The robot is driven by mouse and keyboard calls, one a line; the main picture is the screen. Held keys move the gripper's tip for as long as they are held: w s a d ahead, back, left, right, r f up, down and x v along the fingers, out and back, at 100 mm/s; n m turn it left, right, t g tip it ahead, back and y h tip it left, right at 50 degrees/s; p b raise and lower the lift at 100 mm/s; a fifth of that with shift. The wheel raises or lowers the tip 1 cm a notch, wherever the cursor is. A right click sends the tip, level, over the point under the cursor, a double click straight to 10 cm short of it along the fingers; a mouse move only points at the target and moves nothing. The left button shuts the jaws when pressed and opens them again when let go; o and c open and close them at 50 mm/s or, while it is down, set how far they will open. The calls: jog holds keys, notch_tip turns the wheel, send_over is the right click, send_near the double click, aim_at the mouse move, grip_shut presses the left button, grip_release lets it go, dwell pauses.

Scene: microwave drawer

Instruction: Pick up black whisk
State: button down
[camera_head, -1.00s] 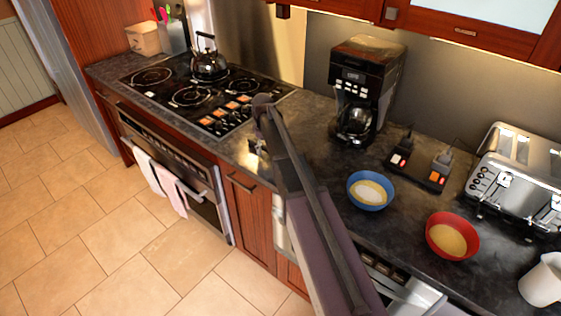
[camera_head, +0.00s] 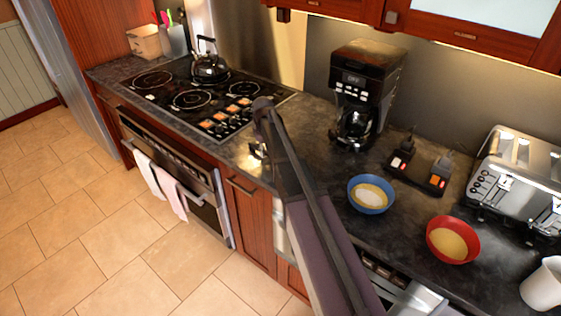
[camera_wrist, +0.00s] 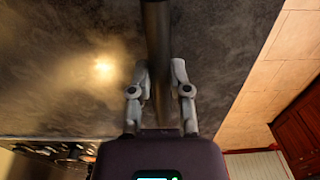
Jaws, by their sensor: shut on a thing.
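In the wrist view, my gripper (camera_wrist: 160,88) has its two grey fingers on either side of a long black handle (camera_wrist: 157,38), which I take to be the black whisk. The gripper is shut on it. The handle runs from the top edge of the view down between the fingers, above or against the dark counter; I cannot tell the gap. The whisk's wire end is not visible. In the head view, my arm hides most of the gripper, and only a small part (camera_head: 258,150) shows near the counter's front edge by the stove.
The dark counter (camera_head: 315,125) holds a coffee maker (camera_head: 368,90), a blue bowl (camera_head: 371,194), a red bowl (camera_head: 453,240), a toaster (camera_head: 520,175), a white mug (camera_head: 542,284) and a black device with plugs (camera_head: 418,172). A kettle (camera_head: 209,66) stands on the stove (camera_head: 190,99).

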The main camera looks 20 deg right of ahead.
jog(key=shift+r, duration=0.1)
notch_tip(320, 180, up, 4)
jog(key=p, duration=0.3)
jog(key=shift+f+p, duration=0.25)
jog(key=shift+p, duration=0.1)
jog(key=s+d, duration=0.1)
jog(key=s, duration=0.4)
jog(key=s+d+r+p, duration=0.1)
jog(key=s+d, duration=0.1)
jog(key=s, duration=0.3)
jog(key=s+d, duration=0.2)
jog(key=s, duration=0.3)
jog(key=shift+s+d+r, duration=0.1)
jog(key=shift+r, duration=0.05)
dwell(0.5)
